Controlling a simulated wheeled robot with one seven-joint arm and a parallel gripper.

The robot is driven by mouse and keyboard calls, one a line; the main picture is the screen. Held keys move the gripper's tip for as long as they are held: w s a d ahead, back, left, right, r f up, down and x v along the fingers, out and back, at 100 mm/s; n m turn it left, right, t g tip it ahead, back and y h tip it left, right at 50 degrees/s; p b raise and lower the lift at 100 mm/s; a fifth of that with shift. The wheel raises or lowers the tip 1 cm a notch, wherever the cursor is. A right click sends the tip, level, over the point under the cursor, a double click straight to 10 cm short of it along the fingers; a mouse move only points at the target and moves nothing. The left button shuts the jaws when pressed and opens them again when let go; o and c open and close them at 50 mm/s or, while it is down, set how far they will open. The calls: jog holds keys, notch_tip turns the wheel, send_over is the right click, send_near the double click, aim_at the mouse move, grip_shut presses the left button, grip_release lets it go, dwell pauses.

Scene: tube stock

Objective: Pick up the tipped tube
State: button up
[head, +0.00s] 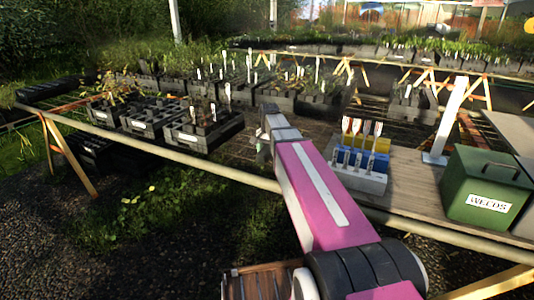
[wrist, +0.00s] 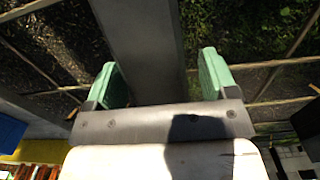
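My gripper (head: 262,150) reaches over the bench in the head view, between the dark trays and the grey rack. In the wrist view its two green fingers (wrist: 163,82) stand apart. A broad dark grey strip (wrist: 145,45) runs between them from the top of that view; I cannot tell whether it is a bench slat, and no grip on it shows. The grey rack (head: 345,178) holds blue tubes (head: 352,160) and yellow tubes (head: 352,140) with white labels. I cannot make out a tipped tube in either view; my arm hides part of the bench.
A green bin (head: 484,190) marked WEEDS stands at the right, beside a white post (head: 450,120). Dark trays (head: 203,130) of plants stand left of my gripper. The bench's front rail (head: 200,165) crosses below. Bare boards (head: 420,185) show between rack and bin.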

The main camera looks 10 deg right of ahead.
jog(key=c, duration=0.9)
